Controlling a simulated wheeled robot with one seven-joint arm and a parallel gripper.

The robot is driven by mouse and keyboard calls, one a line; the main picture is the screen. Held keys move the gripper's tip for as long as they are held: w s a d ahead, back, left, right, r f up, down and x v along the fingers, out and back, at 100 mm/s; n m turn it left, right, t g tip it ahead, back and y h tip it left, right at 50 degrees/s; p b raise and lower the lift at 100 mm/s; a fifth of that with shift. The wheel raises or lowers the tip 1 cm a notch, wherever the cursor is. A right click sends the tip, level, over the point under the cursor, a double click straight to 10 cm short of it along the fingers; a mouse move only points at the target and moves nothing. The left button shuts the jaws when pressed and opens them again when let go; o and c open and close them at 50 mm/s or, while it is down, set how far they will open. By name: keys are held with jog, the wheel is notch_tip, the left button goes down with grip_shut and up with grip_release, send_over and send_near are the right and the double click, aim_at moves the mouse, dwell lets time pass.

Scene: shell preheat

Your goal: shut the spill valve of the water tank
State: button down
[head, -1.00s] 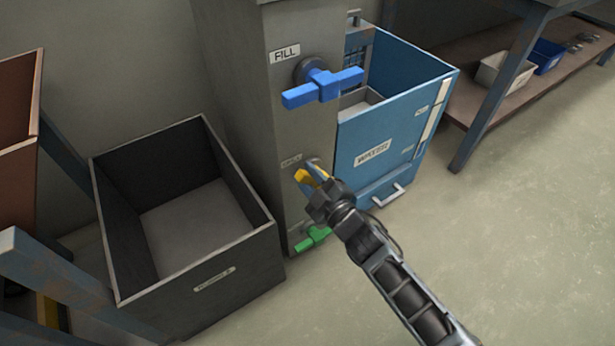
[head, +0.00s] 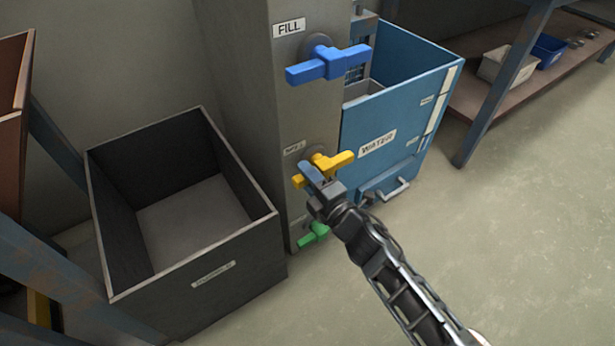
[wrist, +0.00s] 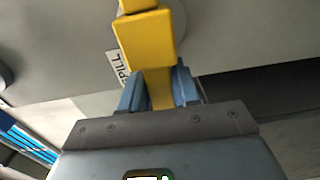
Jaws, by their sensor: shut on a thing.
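The yellow spill valve handle (head: 335,162) is on the front of the grey column, below the blue fill handle. Its bar lies roughly crosswise, with its right end a little higher in the head view. My gripper (head: 308,173) is at the bar's left end. In the wrist view the yellow handle (wrist: 147,45) runs down between the blue fingers of my gripper (wrist: 160,88), which is shut on it. The SPILL label (wrist: 118,66) shows beside it. The blue water tank (head: 405,115) stands to the right of the column.
The blue fill handle (head: 328,64) sticks out above, and a green handle (head: 313,235) is below my gripper. A dark open bin (head: 195,285) stands left of the column (head: 290,110). A shelf with small bins (head: 505,65) is at the far right. Floor at the right is clear.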

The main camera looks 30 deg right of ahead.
jog(key=shift+f, duration=0.15)
dwell(0.4)
jog(key=c, duration=0.9)
grip_release()
jog(key=shift+s, duration=0.1)
jog(key=shift+s, duration=3.8)
